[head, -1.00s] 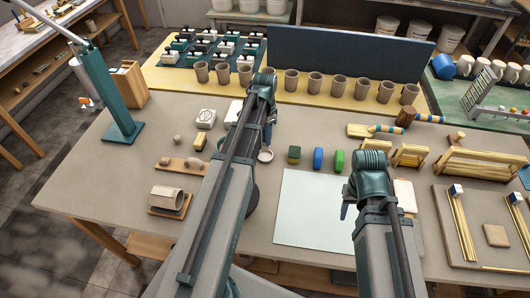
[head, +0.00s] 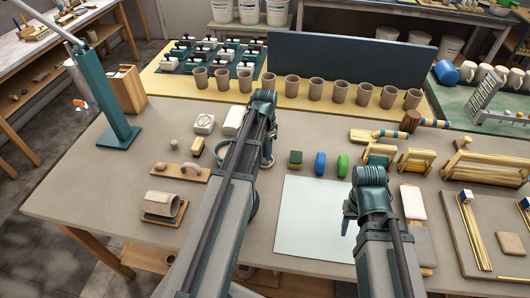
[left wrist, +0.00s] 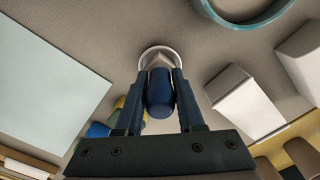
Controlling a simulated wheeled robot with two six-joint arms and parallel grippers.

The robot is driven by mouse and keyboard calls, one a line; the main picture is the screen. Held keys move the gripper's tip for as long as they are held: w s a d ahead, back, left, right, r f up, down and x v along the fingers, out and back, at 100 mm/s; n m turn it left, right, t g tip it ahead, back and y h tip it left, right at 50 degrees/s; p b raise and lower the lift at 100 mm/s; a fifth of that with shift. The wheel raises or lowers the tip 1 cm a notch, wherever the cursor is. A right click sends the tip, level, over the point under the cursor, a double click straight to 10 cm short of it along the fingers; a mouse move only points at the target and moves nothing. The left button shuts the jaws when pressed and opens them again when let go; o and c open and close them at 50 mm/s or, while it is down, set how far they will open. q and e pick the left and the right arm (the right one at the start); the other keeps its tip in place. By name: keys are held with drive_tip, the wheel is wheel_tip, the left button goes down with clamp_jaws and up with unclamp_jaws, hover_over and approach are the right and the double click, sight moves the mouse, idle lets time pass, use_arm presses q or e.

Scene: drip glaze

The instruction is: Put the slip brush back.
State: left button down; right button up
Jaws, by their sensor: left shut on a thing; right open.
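My left gripper (left wrist: 160,105) is shut on a dark blue rounded handle, which looks like the slip brush (left wrist: 160,92). A pale tapered part shows beyond the handle, in front of a white ring-shaped rim (left wrist: 143,56). I cannot tell whether the brush is inside this rim or above it. In the head view my left gripper (head: 268,160) is low over the middle of the table, and its own arm hides most of it and the brush. My right gripper (head: 347,222) is open and empty beside the pale sheet's right edge.
The pale sheet (head: 310,215) lies to the right. Green, blue (head: 319,163) and bright green blocks stand behind it. A row of cups (head: 291,86) and a dark panel (head: 350,60) stand at the back.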

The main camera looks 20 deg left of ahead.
use_arm(q)
drive_tip(key=shift+f, duration=0.2)
use_arm(e)
drive_tip(key=shift+f, duration=0.2)
use_arm(q)
drive_tip(key=c, duration=0.5)
unclamp_jaws()
drive_tip(key=shift+r, duration=0.15)
use_arm(e)
drive_tip(key=shift+r, duration=0.2)
use_arm(q)
wheel_tip(320, 180, up, 12)
drive_tip(key=p, duration=1.2)
drive_tip(key=shift+r, duration=0.1)
drive_tip(key=s+d, duration=0.5)
drive_tip(key=d, duration=0.2)
drive_tip(key=s+d+n, duration=0.1)
drive_tip(key=s+d, duration=0.5)
drive_tip(key=d, duration=0.2)
drive_tip(key=s+d+n+y, duration=0.1)
drive_tip(key=s+d, duration=0.5)
drive_tip(key=d, duration=0.2)
drive_tip(key=shift+s+d, duration=0.1)
drive_tip(key=shift+s, duration=0.05)
use_arm(e)
wheel_tip(320, 180, up, 12)
